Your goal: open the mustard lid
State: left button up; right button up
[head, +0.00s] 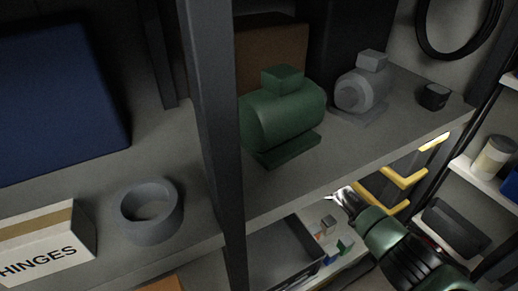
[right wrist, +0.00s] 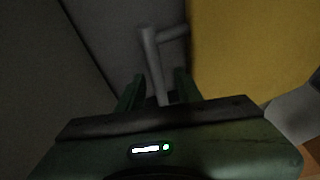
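The mustard lid shows as a flat yellow panel (right wrist: 250,50) filling the upper right of the right wrist view. A grey bar handle (right wrist: 151,52) stands off its left edge on a short post. My right gripper (right wrist: 158,85) is open, its green fingers on either side of the bar's lower end, with a gap visible at least on the left. In the head view my right gripper (head: 340,197) reaches below the shelf beside yellow angled pieces (head: 405,180); I cannot tell whether these belong to the lid. The handle is not clear there. My left gripper is not in view.
A grey shelf (head: 200,165) with a dark upright post (head: 212,120) fills the near space. It carries a green motor (head: 285,115), a grey motor (head: 355,90), a grey ring (head: 150,225) and a hinges box (head: 45,245). An open grey bin (head: 280,255) lies below.

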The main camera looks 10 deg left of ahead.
jog(key=p+v, duration=0.1)
jog(key=v, duration=0.6)
dwell(0.4)
